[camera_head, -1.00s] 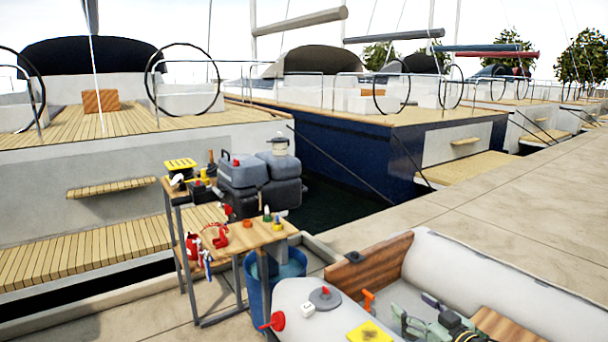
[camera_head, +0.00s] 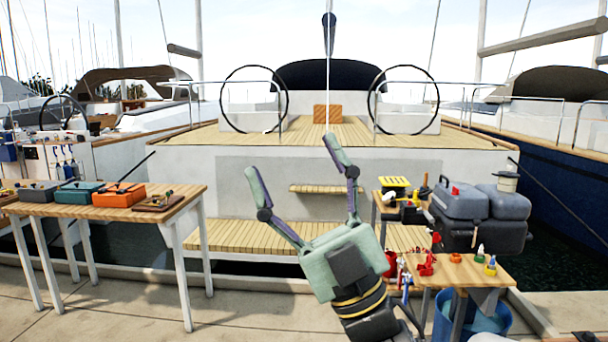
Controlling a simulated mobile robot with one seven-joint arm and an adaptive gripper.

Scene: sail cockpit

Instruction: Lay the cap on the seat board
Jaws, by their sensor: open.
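My gripper (camera_head: 291,155) is raised in the middle of the view, its two fingers spread wide with nothing between them. It appears in front of the white stern of the boat. I cannot pick out the cap for certain. A small orange-red round piece (camera_head: 456,257) lies on the small wooden bench at the right, and a red cap-like piece (camera_head: 455,189) sits on the grey fuel tank; both are apart from my gripper. The seat board is not clearly in view. Only the edge of the inflatable dinghy (camera_head: 487,338) shows at the bottom right.
The small bench (camera_head: 495,273) holds bottles and red items, with a blue bucket (camera_head: 470,322) below. Grey containers (camera_head: 465,203) stand behind it. A long table (camera_head: 185,205) with toolboxes stands at the left. The paved dock (camera_head: 240,312) between table and bench is clear.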

